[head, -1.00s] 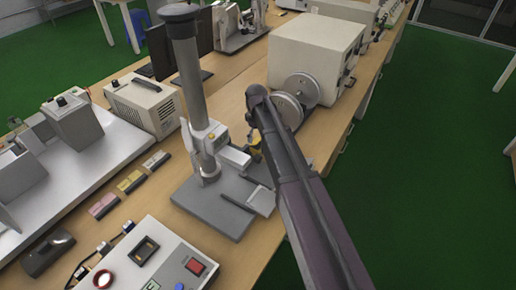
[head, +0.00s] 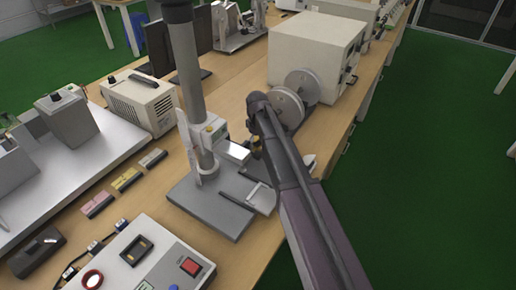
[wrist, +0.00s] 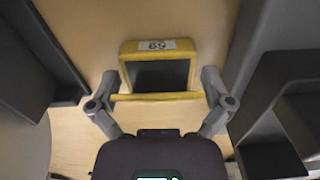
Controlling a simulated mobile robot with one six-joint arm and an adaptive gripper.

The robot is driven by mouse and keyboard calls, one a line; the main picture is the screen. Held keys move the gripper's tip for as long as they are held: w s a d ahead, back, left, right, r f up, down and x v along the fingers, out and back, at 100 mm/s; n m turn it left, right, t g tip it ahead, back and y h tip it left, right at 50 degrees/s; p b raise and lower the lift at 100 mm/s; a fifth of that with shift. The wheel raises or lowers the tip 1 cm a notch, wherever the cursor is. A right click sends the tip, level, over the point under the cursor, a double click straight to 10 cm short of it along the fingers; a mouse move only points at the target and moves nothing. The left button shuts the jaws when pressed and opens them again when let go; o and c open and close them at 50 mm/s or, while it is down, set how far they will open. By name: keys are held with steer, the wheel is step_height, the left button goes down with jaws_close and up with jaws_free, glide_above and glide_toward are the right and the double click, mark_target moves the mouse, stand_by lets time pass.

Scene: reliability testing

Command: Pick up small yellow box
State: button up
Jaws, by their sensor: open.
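The small yellow box (wrist: 158,72) is in the wrist view, with a dark recessed face, a yellow rim and a white label reading 59 on its far side. My gripper (wrist: 160,86) is open, with one finger at each side of the box's near part and a gap showing. I cannot tell whether either finger touches it. In the head view my arm hides most of the gripper. A small yellowish patch shows beside the arm and may be part of the box.
A grey stand with a tall column (head: 187,90) is left of my arm. A beige machine with round discs (head: 314,55) stands just beyond. A control box (head: 150,262) with a red switch is at the front. Dark grey bodies flank the gripper in the wrist view.

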steer(key=shift+f, duration=0.1)
steer(key=shift+c, duration=0.2)
stand_by(0.4)
steer(key=c, duration=0.8)
